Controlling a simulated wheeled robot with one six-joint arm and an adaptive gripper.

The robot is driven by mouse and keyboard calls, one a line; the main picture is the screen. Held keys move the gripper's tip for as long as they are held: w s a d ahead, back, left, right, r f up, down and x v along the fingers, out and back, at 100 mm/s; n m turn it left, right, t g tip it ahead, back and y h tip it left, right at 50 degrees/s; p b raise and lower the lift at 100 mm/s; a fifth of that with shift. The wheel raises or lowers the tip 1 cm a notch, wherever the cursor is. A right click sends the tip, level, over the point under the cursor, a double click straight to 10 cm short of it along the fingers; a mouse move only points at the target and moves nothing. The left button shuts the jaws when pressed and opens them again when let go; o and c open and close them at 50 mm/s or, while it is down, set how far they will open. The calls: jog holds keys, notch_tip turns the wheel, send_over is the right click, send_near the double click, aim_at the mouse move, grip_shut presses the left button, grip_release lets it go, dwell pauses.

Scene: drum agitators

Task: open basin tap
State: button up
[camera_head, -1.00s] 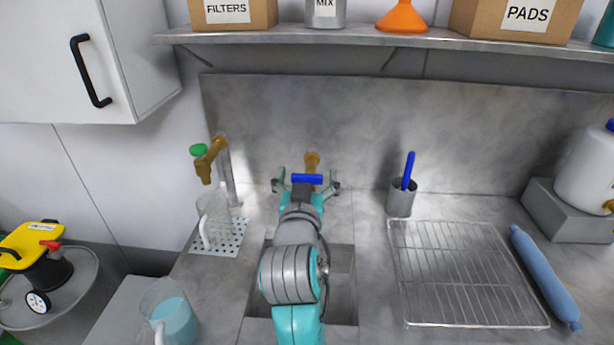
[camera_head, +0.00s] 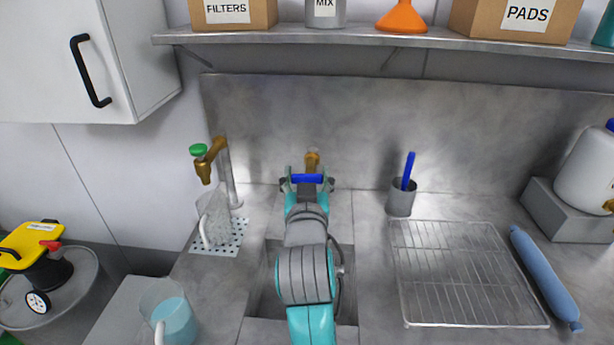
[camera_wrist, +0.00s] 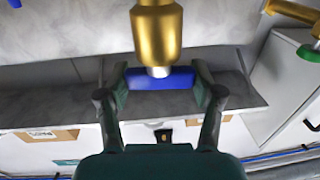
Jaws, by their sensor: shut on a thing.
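The basin tap (camera_head: 312,160) is brass and stands at the back wall above the sink, with a blue lever handle (camera_head: 307,179) on its front. In the wrist view the tap's brass body (camera_wrist: 157,30) comes down from the top, and the blue handle (camera_wrist: 160,79) lies crosswise behind its grey tip. My gripper (camera_head: 307,184) is at the tap, with one finger at each end of the blue handle. In the wrist view my gripper (camera_wrist: 160,88) is shut on the handle. My arm hides part of the sink basin (camera_head: 268,290).
A second brass tap with a green knob (camera_head: 199,150) stands left, above a clear jug (camera_head: 213,218) on a perforated drain plate. A grey cup with a blue stick (camera_head: 402,199) and a wire rack (camera_head: 465,270) are at right. A shelf (camera_head: 400,40) runs overhead.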

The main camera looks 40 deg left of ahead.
jog(key=n+g+y, duration=0.4)
jog(key=g+y, duration=0.1)
jog(key=shift+w+d+n+g, duration=0.1)
jog(key=shift+w+n+g, duration=0.05)
jog(key=shift+n+g, duration=0.2)
jog(key=n+g+y, duration=0.2)
jog(key=n+g, duration=0.2)
jog(key=g, duration=0.1)
jog(key=shift+g, duration=0.35)
jog(key=n+g, duration=0.2)
jog(key=g, duration=0.1)
jog(key=n+g, duration=0.2)
jog(key=g, duration=0.2)
jog(key=shift+r+n, duration=0.1)
jog(key=shift+n, duration=0.15)
jog(key=shift+n+g+h, duration=0.55)
jog(key=shift+n+g, duration=0.4)
jog(key=shift+g, duration=0.4)
jog(key=shift+n+g+h, duration=0.55)
jog(key=shift+n+g, duration=0.4)
jog(key=shift+g, duration=0.7)
jog(key=o, duration=1.2)
jog(key=shift+c, duration=0.2)
jog(key=v, duration=1.1)
jog(key=shift+d, duration=0.3)
